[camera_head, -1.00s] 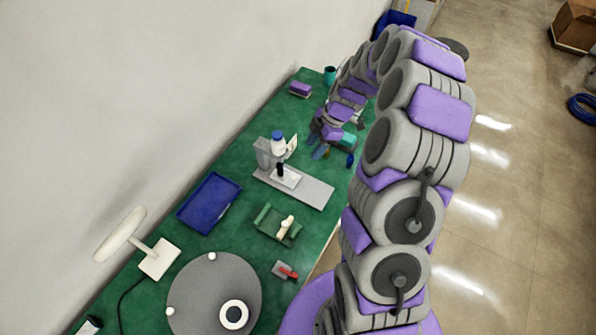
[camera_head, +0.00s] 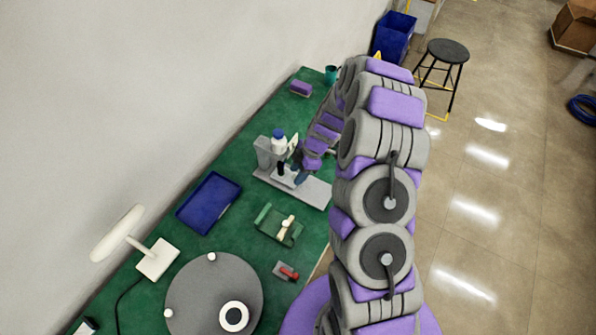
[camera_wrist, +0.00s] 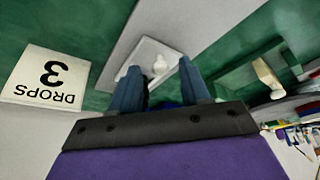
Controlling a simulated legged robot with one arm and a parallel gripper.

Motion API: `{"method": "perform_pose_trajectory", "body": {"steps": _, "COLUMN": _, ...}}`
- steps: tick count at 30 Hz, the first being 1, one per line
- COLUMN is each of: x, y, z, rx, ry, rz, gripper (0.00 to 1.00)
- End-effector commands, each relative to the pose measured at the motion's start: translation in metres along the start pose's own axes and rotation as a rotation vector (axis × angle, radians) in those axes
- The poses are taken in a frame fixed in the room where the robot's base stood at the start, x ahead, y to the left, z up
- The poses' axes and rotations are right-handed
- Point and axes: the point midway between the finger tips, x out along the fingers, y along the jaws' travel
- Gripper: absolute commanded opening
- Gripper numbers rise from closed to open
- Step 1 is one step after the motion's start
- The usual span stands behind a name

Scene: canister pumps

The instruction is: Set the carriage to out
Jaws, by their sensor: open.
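The pump stand (camera_head: 263,153) stands on a green table in the head view. It has a white, blue-capped canister (camera_head: 278,140) and a long grey base plate (camera_head: 316,192). The white carriage (camera_head: 282,178) sits on that plate below the canister, partly hidden by my gripper (camera_head: 298,174). In the wrist view, the carriage (camera_wrist: 148,51) bears a round white knob (camera_wrist: 160,65). The two blue fingertips of my gripper (camera_wrist: 159,68) are open, one on each side of the knob. I cannot tell whether either finger touches it.
A green cradle with a cream handle (camera_head: 287,222), a blue tray (camera_head: 209,203) and a red-handled item (camera_head: 288,272) are nearby. A grey disc (camera_head: 205,285) lies nearer.

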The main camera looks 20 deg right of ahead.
Motion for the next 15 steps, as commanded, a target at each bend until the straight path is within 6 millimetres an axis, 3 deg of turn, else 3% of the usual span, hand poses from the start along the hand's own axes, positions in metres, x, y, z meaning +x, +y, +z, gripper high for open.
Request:
{"method": "perform_pose_trajectory", "body": {"steps": 5, "x": -0.0003, "y": 0.0001, "z": -0.0001, "rx": 0.000, "ry": 0.000, "rz": 0.000, "gripper": 0.44}}
{"method": "perform_pose_trajectory", "body": {"steps": 15, "x": -0.0005, "y": 0.0003, "z": -0.0001, "rx": 0.000, "ry": 0.000, "rz": 0.000, "gripper": 0.12}}
